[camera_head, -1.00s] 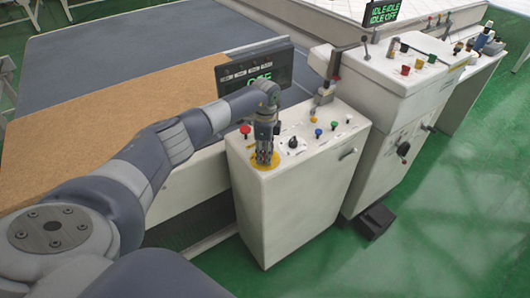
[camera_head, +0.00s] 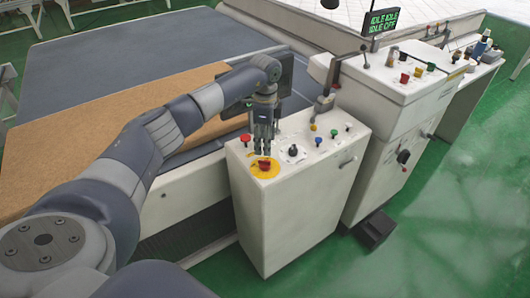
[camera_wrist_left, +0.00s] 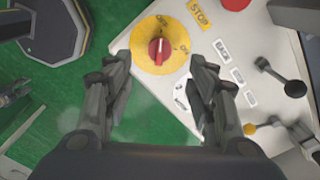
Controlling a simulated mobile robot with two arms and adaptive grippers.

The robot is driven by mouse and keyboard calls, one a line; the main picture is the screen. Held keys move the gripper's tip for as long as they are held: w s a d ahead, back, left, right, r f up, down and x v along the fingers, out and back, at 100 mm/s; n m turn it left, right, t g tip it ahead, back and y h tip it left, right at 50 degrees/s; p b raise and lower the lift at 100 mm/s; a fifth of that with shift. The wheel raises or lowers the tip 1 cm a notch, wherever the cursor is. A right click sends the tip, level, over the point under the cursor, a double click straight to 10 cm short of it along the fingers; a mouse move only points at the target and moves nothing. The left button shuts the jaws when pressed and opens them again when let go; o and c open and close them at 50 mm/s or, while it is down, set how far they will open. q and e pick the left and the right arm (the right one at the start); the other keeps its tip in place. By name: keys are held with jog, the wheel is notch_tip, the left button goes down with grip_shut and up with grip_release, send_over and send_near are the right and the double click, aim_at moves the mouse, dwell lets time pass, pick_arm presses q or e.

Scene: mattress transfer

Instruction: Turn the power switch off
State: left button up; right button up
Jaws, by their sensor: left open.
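The power switch is a red rotary knob on a yellow disc (camera_head: 264,166), on the front left corner of the near white control box (camera_head: 285,205). In the left wrist view the red knob (camera_wrist_left: 158,47) stands roughly upright in the picture, its pale mark pointing up, with small labels on the disc around it. My left gripper (camera_head: 264,143) is above and just behind the switch, pointing down and apart from it. In the left wrist view its open, empty fingers (camera_wrist_left: 160,78) lie to either side below the knob. My right gripper is not in view.
Beside the switch stand a red mushroom button (camera_head: 245,138), a black selector (camera_head: 292,150) and several coloured buttons. A lever (camera_head: 325,100) rises at the box's back. A larger control cabinet (camera_head: 390,120) stands right. A brown board (camera_head: 100,125) lies on the grey bed behind my arm.

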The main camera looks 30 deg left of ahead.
pick_arm(q)
jog(key=shift+r, duration=1.4)
